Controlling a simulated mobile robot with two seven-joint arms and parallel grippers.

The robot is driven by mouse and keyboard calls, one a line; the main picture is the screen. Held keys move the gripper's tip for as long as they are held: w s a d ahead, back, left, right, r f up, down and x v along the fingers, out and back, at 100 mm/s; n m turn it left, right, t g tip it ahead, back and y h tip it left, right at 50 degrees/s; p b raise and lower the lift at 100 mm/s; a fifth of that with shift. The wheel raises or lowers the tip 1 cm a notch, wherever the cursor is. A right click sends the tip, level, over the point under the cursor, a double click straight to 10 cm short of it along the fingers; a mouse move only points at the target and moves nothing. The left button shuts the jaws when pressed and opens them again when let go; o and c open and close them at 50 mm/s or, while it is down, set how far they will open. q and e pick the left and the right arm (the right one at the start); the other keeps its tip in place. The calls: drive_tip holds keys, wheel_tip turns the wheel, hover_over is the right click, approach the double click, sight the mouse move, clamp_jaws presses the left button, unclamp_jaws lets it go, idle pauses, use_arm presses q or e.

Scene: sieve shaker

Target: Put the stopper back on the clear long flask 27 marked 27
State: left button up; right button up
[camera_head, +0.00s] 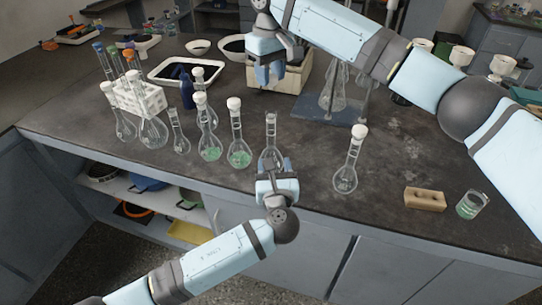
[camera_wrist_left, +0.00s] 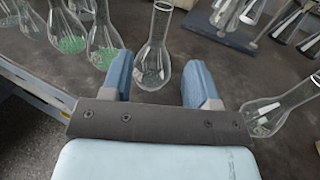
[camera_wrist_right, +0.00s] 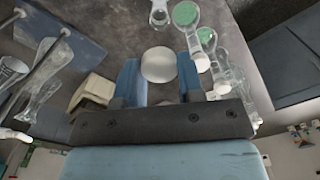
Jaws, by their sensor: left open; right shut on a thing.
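The clear long flask (camera_head: 270,155) without a stopper stands upright near the table's front edge; no number is legible. It also shows in the left wrist view (camera_wrist_left: 153,65). My left gripper (camera_head: 275,166) is open at the flask's front side, and the flask appears between its fingers in the left wrist view. My right gripper (camera_head: 269,76) is shut on a white round stopper (camera_wrist_right: 158,65), held in the air farther back than the flask. The stopper is hidden in the head view.
Stoppered flasks with green contents (camera_head: 239,158) stand close on the left. Another stoppered clear flask (camera_head: 346,178) stands at right. A white rack (camera_head: 150,98), a white tray (camera_head: 160,72), a tan block (camera_head: 425,198) and a beaker (camera_head: 471,205) are also on the table. Bare tabletop lies right of centre.

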sight(272, 143)
use_arm(q)
drive_tip(key=shift+w, duration=0.1)
drive_tip(key=w, duration=0.7)
drive_tip(key=w+a, duration=0.1)
drive_tip(key=w, duration=0.3)
drive_tip(key=shift+w, duration=0.35)
clamp_jaws()
